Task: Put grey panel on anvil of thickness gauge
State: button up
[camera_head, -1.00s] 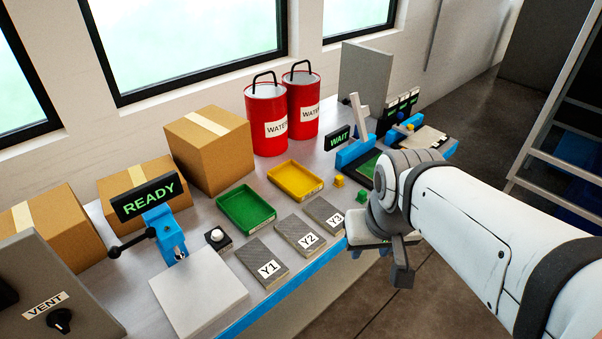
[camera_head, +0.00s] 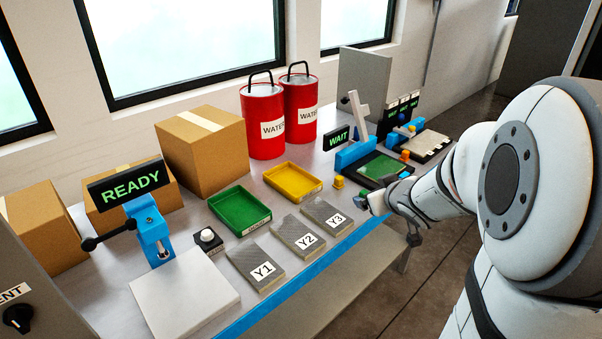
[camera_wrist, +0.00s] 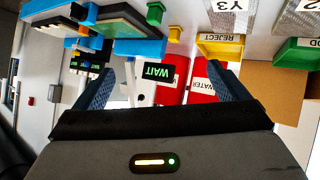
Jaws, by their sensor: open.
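Three grey panel-like plates lie in a row on the bench, labelled Y1 (camera_head: 262,269), Y2 (camera_head: 299,237) and Y3 (camera_head: 328,214). Part of Y3 also shows upside down at the top of the wrist view (camera_wrist: 237,8). A blue device (camera_head: 153,238) with a black lever and a READY display stands at the left; it looks like the thickness gauge. Its anvil is too small to make out. My gripper (camera_head: 370,203) is right of Y3 near the bench's front edge. In the wrist view the open fingers (camera_wrist: 163,88) have nothing between them.
A green tray (camera_head: 240,229) and yellow tray (camera_head: 318,186) lie behind the plates. Red buckets (camera_head: 262,142) and cardboard boxes (camera_head: 200,165) stand behind. A blue WAIT station (camera_head: 352,158) is at the right. A pale square plate (camera_head: 182,308) fills the front left.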

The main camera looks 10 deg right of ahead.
aim_at(328, 215)
jog(key=w+a+f+n+y+b, duration=0.1)
jog(key=w+a+f+y, duration=0.1)
jog(key=a+f, duration=0.1)
jog(key=w+a+f+n+y+b, duration=0.1)
jog(key=w+a+f+y+b, duration=0.1)
jog(key=f, duration=0.3)
jog(key=w+a+f+n+y+b, duration=0.1)
jog(key=w+a+f+y+b, duration=0.1)
jog(key=a+f+y, duration=0.1)
jog(key=shift+a+f+n+y, duration=0.3)
jog(key=shift+a+f+y, duration=0.1)
jog(key=shift+a+f, duration=0.35)
jog(key=shift+d+f, duration=0.1)
jog(key=shift+c, duration=0.4)
jog(key=c, duration=1.1)
